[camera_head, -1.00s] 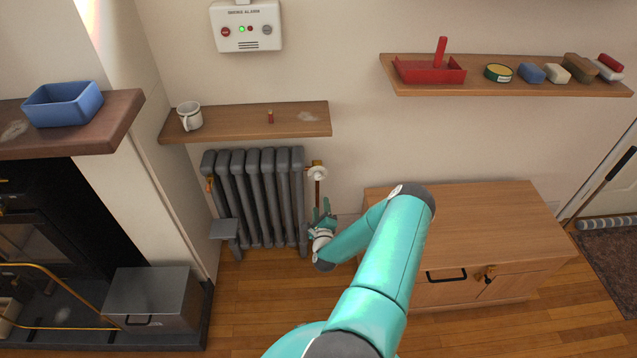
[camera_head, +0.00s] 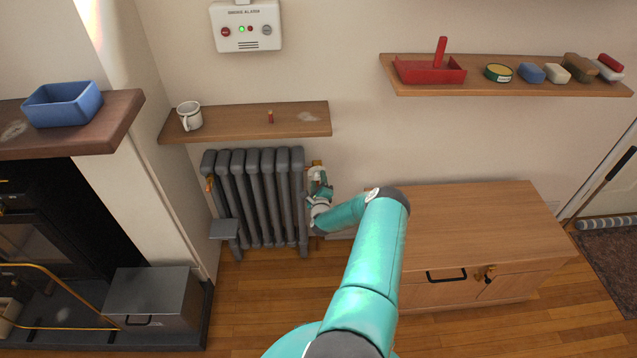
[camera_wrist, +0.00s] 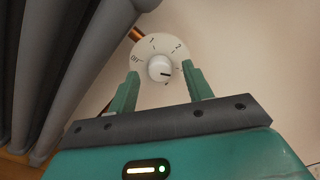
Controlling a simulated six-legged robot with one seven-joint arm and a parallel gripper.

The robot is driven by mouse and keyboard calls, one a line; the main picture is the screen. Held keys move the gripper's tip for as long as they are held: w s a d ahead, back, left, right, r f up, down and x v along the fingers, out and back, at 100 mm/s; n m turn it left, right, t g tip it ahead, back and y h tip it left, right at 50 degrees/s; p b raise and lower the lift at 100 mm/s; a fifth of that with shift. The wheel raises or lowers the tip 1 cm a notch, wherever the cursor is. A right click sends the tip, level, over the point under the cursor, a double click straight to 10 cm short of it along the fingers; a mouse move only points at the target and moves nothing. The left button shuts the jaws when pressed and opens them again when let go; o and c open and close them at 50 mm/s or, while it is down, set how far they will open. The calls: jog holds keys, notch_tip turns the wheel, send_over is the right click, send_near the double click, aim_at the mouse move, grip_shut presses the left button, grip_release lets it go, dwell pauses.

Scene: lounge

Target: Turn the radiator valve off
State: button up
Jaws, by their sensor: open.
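The radiator valve (camera_wrist: 147,50) shows in the wrist view as a white round dial marked OFF, 1 and 2, with a white knob (camera_wrist: 160,69) at its centre. A dark mark on the knob points to the right, away from OFF. My gripper (camera_wrist: 160,77) is open, with one finger on each side of the knob; I cannot tell whether either touches it. In the head view the valve (camera_head: 316,173) is at the upper right of the grey radiator (camera_head: 255,198), partly hidden by my gripper (camera_head: 321,182).
A wooden shelf (camera_head: 245,122) with a white mug (camera_head: 189,115) hangs above the radiator. A wooden cabinet (camera_head: 470,225) stands to the right. A copper pipe (camera_wrist: 136,34) runs behind the dial in the wrist view.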

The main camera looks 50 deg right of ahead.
jog(key=shift+c, duration=0.2)
jog(key=c, duration=0.9)
